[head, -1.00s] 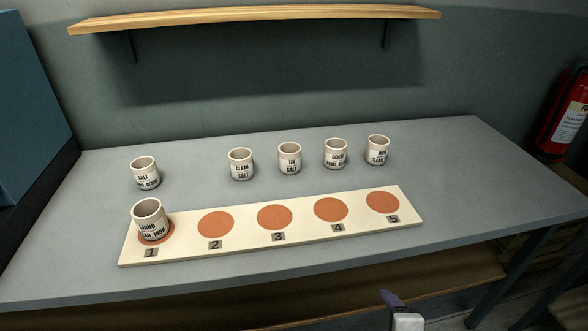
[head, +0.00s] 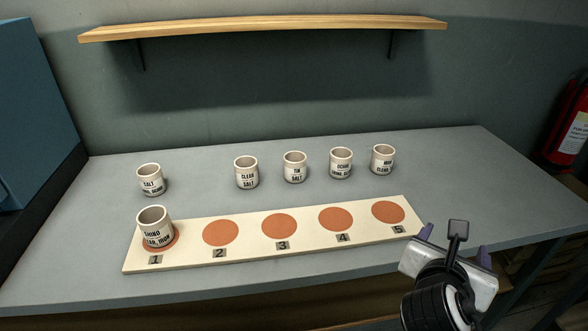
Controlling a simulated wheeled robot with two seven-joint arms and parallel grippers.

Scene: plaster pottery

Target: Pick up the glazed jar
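Several small cream jars with dark lettering stand upright on the grey table. Behind the board stand a SALT jar (head: 150,180), a CLEAR SALT jar (head: 246,173), a TIN SALT jar (head: 294,168), an OCHRE jar (head: 340,163) and an IRON jar (head: 382,160). My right gripper (head: 453,243) is at the lower right, near the board's right end, apart from every jar. Its fingers are partly hidden by its body. My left gripper is out of view.
Orange circles 2 (head: 220,232), 3 (head: 279,225), 4 (head: 336,219) and 5 (head: 388,212) are bare. A wooden shelf (head: 262,28) hangs on the wall. A blue box (head: 30,110) is at left, a fire extinguisher (head: 572,125) at right. The table's right side is clear.

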